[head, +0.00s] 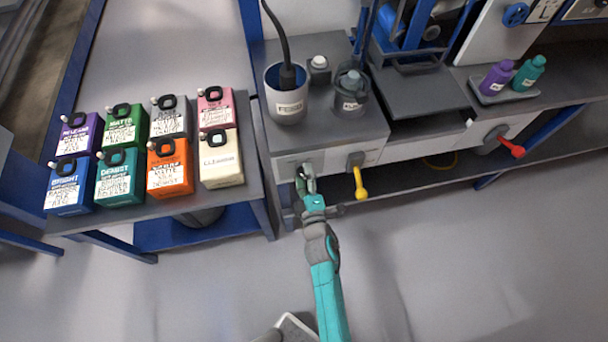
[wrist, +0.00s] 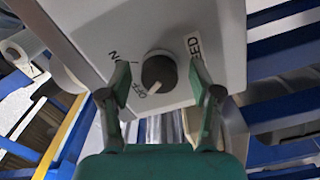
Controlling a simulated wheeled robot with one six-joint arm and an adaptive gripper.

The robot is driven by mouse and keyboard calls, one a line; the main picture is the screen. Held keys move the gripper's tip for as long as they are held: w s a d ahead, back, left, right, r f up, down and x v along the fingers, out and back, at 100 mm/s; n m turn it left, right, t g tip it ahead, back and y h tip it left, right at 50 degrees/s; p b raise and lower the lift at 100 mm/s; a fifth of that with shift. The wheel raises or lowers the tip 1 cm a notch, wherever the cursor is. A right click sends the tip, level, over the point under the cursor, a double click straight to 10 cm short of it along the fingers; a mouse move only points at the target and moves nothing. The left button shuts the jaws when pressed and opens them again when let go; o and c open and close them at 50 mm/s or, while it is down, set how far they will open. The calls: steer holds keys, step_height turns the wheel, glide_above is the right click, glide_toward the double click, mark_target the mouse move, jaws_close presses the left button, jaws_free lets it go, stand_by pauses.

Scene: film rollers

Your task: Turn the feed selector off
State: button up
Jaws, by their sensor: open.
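The feed selector is a dark round knob (wrist: 158,68) on a light panel (wrist: 92,22), beside a FEED label (wrist: 187,45). Its white pointer mark points down in the wrist view, near the OFF lettering (wrist: 138,90) at its lower left. The ON lettering (wrist: 115,57) is at the upper left. My gripper (wrist: 160,80) is open, one finger on each side of the knob. Whether either finger touches it I cannot tell. In the head view my gripper (head: 306,180) is at the bench's front panel and hides the knob.
A yellow-handled valve (head: 359,182) sticks out just right of my gripper. A red-handled valve (head: 512,147) is farther right. Several colored canisters (head: 170,168) stand on the table at the left. The floor in front is clear.

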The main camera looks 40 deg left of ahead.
steer(key=v, duration=1.2)
steer(key=shift+s, duration=0.1)
steer(key=s+d+r+m+t+h, duration=0.25)
steer(key=s+d+m, duration=0.3)
steer(key=d, duration=0.65)
steer(key=s+d+r+m+t+h, duration=0.1)
steer(key=s+d+m+h, duration=0.4)
steer(key=d, duration=0.7)
steer(key=s+d+r+m+h, duration=0.6)
steer(key=s+d+r+m, duration=0.5)
steer(key=s+r+m, duration=0.1)
steer(key=shift+d+r+m, duration=0.15)
steer(key=shift+r+m, duration=0.5)
steer(key=shift+r, duration=0.15)
